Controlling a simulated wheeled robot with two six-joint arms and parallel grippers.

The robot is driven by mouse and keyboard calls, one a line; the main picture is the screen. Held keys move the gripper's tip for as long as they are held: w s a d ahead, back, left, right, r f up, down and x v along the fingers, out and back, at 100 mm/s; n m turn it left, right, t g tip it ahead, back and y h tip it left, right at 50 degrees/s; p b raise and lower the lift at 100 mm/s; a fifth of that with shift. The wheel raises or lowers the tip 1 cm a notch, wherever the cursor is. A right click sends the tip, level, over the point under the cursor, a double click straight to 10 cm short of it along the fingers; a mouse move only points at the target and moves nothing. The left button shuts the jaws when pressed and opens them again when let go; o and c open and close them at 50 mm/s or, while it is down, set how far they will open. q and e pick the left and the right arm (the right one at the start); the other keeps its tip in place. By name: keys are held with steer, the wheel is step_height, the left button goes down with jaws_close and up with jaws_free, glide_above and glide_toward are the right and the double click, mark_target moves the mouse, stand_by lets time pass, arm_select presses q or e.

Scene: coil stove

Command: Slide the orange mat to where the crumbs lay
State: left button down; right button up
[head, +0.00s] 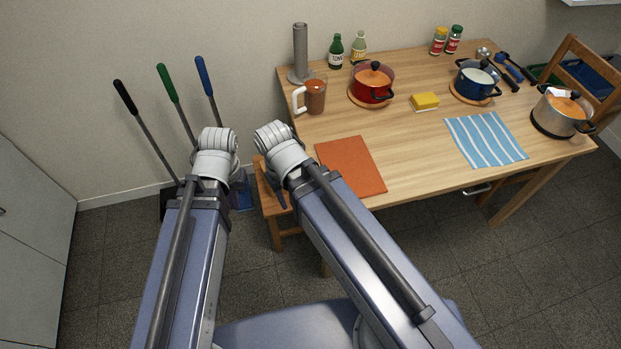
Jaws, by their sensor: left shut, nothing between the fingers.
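The orange mat (351,166) lies flat on the left front part of the wooden table (410,145), close to the front edge. I see no crumbs on the table. My left gripper (240,182) is left of the table, apart from the mat, small and partly hidden by my arm. It is shut and empty. My right arm reaches up just left of the mat and overlaps its lower left edge in the picture. The right gripper's fingers do not show clearly behind that arm.
A blue striped cloth (486,139), yellow sponge (425,101), red pot (372,84), blue pot (475,80), steel pot (562,112) and mug (312,96) stand or lie on the table. Bare wood lies between mat and cloth.

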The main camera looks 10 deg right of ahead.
arm_select(q)
steer(key=w+a+f+n+h+b, duration=0.2)
steer(key=w+a+f+n+b, duration=0.25)
steer(key=f+b, duration=0.35)
steer(key=w+d+r+n+h, duration=0.2)
steer(key=d+n+h, duration=0.1)
steer(key=d+n, duration=0.3)
steer(key=w+d+r+n+h+p, duration=0.1)
steer(key=w+d+r+n+h, duration=0.1)
steer(key=d+n, duration=0.35)
steer(key=w+d+r+n+h, duration=0.1)
steer(key=w+d+n+h, duration=0.15)
steer(key=d+n, duration=0.3)
steer(key=shift+m, duration=0.25)
steer(key=d+f+b, duration=0.2)
steer(key=d, duration=0.1)
steer(key=d+f+b, duration=0.2)
steer(key=d, duration=0.2)
steer(key=d+f+b, duration=0.2)
steer(key=d+b, duration=0.1)
steer(key=shift+d+f, duration=0.3)
steer(key=shift+d, duration=0.55)
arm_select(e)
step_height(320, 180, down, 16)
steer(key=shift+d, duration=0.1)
